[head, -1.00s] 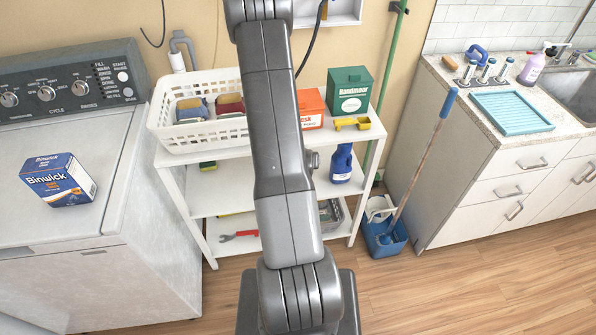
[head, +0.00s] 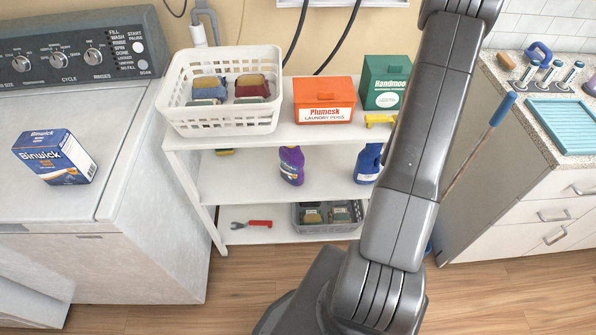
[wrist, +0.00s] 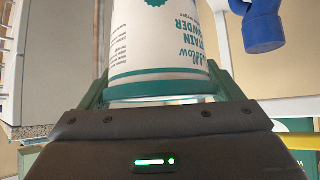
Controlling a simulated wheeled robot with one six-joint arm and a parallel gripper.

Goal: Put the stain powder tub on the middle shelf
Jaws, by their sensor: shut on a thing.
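The white stain powder tub (wrist: 160,45), with teal lettering and a teal rim band, is in my gripper (wrist: 160,88) in the wrist view. The two green fingers are shut on either side of it, and its far end is cut off by the frame. The middle shelf (head: 240,182) of the white rack shows in the head view. A purple bottle (head: 291,166) and a blue bottle (head: 367,164) stand on it, with bare board to the left of the purple one. In the head view my gripper and the tub are out of frame; my arm covers the rack's right end.
The top shelf (head: 300,133) holds a white basket (head: 222,122), an orange box (head: 323,100), a green box (head: 387,82) and a yellow scoop. The bottom shelf has a grey crate and a red-handled tool. A washer (head: 75,215) stands left, a sink counter right.

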